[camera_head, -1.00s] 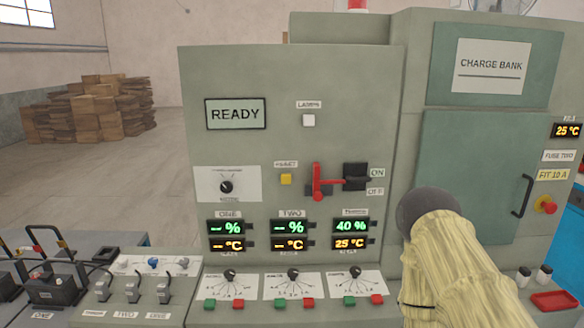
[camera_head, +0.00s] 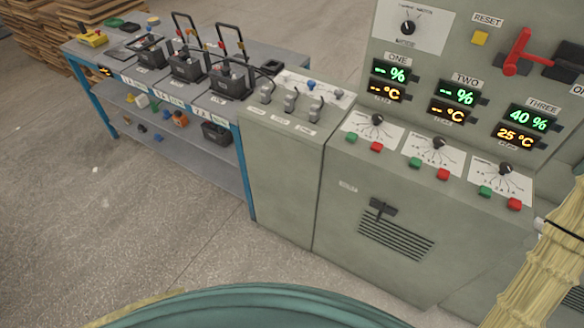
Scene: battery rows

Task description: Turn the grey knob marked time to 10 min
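No knob with a readable "time" mark shows. Three small dark knobs, one (camera_head: 377,119), a second (camera_head: 439,143) and a third (camera_head: 505,169), sit on white dial plates on the sloping ledge of the grey-green cabinet (camera_head: 290,190). Another dark knob (camera_head: 408,28) is on a white plate higher on the panel. The dial lettering is too small to read. My pale, sleeved arm shows at the lower right edge; my gripper is out of view.
Green and red buttons sit below each dial. Displays (camera_head: 528,116) for three rows and a red lever (camera_head: 517,50) are above. A blue-legged bench (camera_head: 245,165) holds batteries at left. A louvred vent (camera_head: 395,238) is low on the cabinet. Open floor (camera_head: 90,210) lies at left.

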